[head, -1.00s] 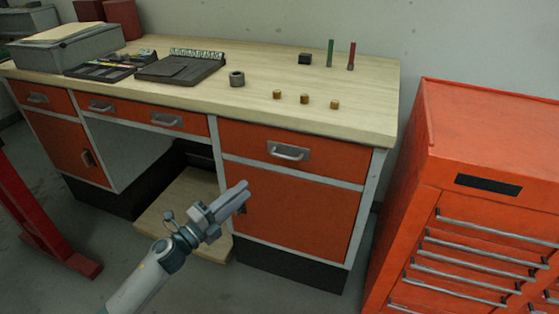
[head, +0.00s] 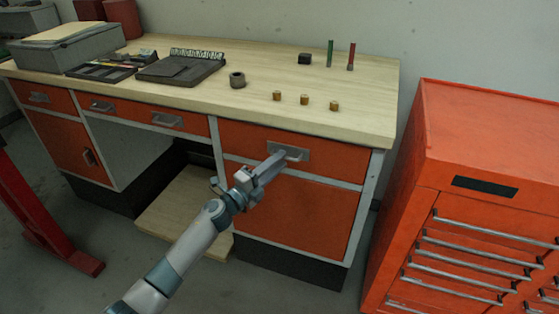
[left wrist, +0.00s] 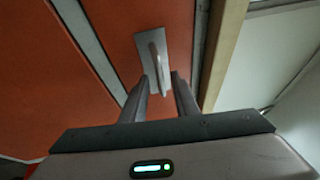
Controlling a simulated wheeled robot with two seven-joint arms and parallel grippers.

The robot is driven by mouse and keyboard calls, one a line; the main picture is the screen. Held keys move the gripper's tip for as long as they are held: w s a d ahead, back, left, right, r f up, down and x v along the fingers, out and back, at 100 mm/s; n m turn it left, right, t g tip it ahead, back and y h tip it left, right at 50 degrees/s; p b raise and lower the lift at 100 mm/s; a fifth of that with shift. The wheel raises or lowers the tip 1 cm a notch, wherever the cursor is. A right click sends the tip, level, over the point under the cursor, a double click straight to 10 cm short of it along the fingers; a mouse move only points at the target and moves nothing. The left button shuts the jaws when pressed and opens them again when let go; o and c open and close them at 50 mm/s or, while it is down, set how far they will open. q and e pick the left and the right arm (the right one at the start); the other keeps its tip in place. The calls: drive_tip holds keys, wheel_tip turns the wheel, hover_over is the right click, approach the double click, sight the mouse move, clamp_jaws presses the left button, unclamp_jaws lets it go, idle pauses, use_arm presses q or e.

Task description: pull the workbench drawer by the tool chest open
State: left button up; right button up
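The workbench drawer by the tool chest is an orange front (head: 340,158) under the right end of the bench top, and it looks shut. Its grey bar handle (head: 297,153) is partly covered by my left gripper (head: 274,162) in the head view. In the left wrist view the handle (left wrist: 158,62) stands on its pale plate, just beyond and between the fingertips of my left gripper (left wrist: 160,80). The two fingers are apart with a gap between them. I cannot tell whether they touch the handle. My right gripper is not in view.
The red tool chest (head: 490,150) stands to the right of the workbench (head: 340,110). An orange cupboard door (head: 300,210) is below the drawer. Small brass pieces (head: 304,100) and a dark ring (head: 237,80) sit on the top.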

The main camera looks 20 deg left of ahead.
use_arm(q)
drive_tip(key=shift+w+d+r, duration=0.1)
drive_tip(key=shift+w+d, duration=0.1)
drive_tip(key=shift+w, duration=0.3)
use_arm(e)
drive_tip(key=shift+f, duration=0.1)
use_arm(q)
clamp_jaws()
drive_tip(key=shift+s, duration=0.15)
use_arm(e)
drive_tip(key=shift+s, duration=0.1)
